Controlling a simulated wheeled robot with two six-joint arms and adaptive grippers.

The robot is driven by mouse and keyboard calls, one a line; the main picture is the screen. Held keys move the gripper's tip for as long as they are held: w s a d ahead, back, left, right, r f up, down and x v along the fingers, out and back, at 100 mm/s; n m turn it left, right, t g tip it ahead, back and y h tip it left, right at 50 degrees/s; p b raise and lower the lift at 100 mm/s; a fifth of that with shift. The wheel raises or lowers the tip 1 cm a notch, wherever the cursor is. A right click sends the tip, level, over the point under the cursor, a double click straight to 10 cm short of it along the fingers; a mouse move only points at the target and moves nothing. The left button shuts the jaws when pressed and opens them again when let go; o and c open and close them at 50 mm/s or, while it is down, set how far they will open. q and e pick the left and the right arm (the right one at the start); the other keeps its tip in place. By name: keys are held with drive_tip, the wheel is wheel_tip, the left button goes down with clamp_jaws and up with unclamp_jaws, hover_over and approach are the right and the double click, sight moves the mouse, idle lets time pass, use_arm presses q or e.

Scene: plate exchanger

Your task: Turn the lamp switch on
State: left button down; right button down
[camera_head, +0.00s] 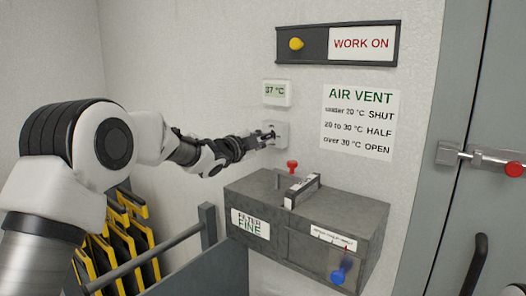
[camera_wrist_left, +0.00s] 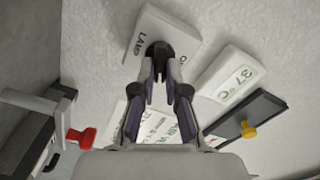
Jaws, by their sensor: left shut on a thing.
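The lamp switch (camera_head: 281,131) is a light wall plate with a dark toggle, below the thermometer. In the left wrist view the plate (camera_wrist_left: 148,28) carries partly covered lettering that begins "LA". My left gripper (camera_head: 266,137) reaches it from the left, its fingertips at the plate. In the left wrist view my left gripper (camera_wrist_left: 159,72) has its fingers closed around the dark toggle (camera_wrist_left: 159,50). The fingertips partly hide the toggle, so its position is hard to tell. My right gripper is not in view.
A thermometer (camera_head: 277,92) reads 37 °C. Above is a panel with a yellow knob (camera_head: 296,44) and a "WORK ON" sign. An air vent notice (camera_head: 358,120) hangs to the right.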

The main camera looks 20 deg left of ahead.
use_arm(q)
drive_tip(key=m+b, duration=0.3)
drive_tip(key=shift+r, duration=0.1)
drive_tip(key=shift+r+m+b, duration=0.15)
drive_tip(key=shift+m+b, duration=0.4)
drive_tip(key=shift+m, duration=0.35)
drive_tip(key=shift+w, duration=0.1)
drive_tip(key=c, duration=1.3)
unclamp_jaws()
drive_tip(key=shift+o, duration=0.5)
drive_tip(key=shift+w+f, duration=0.2)
drive_tip(key=shift+f, duration=0.05)
drive_tip(key=shift+s, duration=0.1)
drive_tip(key=v, duration=1.1)
drive_tip(key=shift+s+a, duration=0.15)
drive_tip(key=shift+s, duration=0.25)
